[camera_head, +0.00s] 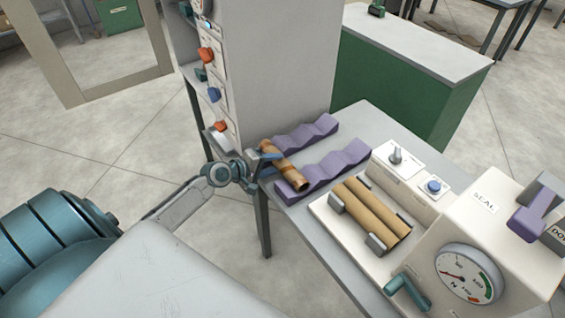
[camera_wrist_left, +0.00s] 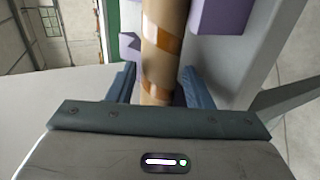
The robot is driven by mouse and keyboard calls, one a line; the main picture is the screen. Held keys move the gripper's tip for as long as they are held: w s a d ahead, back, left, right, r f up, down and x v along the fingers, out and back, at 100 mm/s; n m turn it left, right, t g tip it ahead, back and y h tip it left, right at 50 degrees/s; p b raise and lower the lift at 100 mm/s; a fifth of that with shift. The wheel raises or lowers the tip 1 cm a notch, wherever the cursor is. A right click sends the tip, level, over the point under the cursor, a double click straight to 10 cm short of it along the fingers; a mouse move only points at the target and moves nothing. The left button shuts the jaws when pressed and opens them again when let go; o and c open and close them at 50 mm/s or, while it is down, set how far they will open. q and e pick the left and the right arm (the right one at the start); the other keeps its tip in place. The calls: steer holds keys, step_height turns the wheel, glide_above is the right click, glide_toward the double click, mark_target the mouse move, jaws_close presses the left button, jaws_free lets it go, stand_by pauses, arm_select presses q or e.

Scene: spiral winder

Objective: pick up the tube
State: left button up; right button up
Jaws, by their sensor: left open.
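A brown cardboard tube (camera_head: 284,166) with darker spiral bands lies across two purple wavy racks (camera_head: 325,170) on a grey table. In the left wrist view the tube (camera_wrist_left: 163,45) runs away from me between the two blue fingers of the gripper (camera_wrist_left: 158,90). The fingers are apart, one on each side of the tube, with a gap visible at least on the left. My right gripper is in neither view.
A cream machine (camera_head: 495,225) with a dial and a "SEAL" label stands at the right. Two plain brown rollers (camera_head: 375,212) lie in its cradle, right of the racks. A tall grey cabinet (camera_head: 275,70) with coloured knobs rises behind the gripper. A green-sided counter (camera_head: 400,85) is behind the table.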

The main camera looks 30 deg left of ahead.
arm_select(q)
steer(key=shift+x, duration=1.05)
steer(key=shift+s, duration=0.1)
steer(key=c, duration=0.6)
steer(key=shift+r, duration=0.1)
steer(key=shift+c, duration=0.2)
